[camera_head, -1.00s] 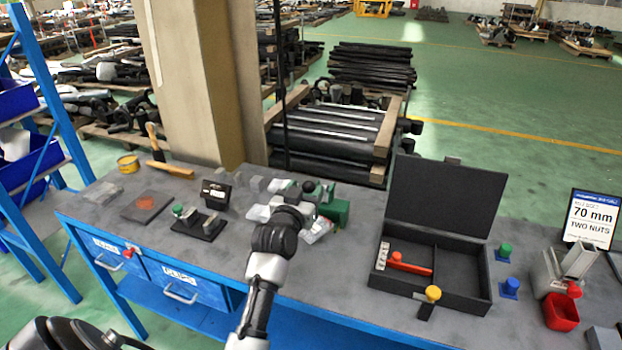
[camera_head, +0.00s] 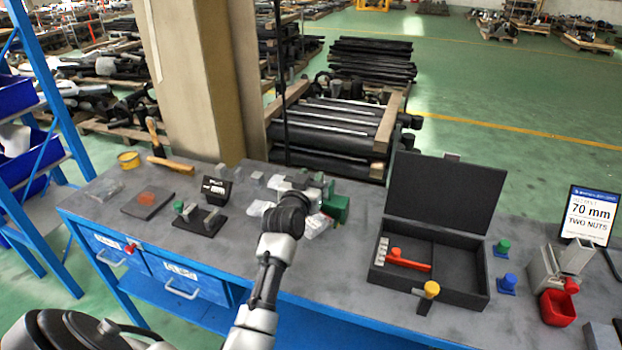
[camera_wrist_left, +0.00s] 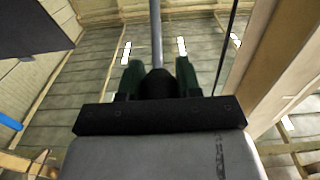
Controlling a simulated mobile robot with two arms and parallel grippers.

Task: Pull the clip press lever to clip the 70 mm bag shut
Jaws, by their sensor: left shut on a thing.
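The clip press shows as a green block (camera_head: 336,208) near the back edge of the bench, partly hidden by my left arm. Clear plastic bags lie around it, one left of my wrist (camera_head: 259,208) and one in front of the green block (camera_head: 317,226). My left gripper (camera_head: 312,190) is at the press. In the left wrist view its two dark green fingers (camera_wrist_left: 158,75) are closed around a dark round knob (camera_wrist_left: 158,86). A grey rod (camera_wrist_left: 155,35) runs from that knob, so I take it as the press lever. The bag's mouth and clip are hidden. My right gripper is out of view.
An open black case (camera_head: 437,192) with a red tool stands to the right. Beyond it are green and blue knobs, a red bin (camera_head: 557,308) and a "70 mm TWO NUTS" sign (camera_head: 588,216).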

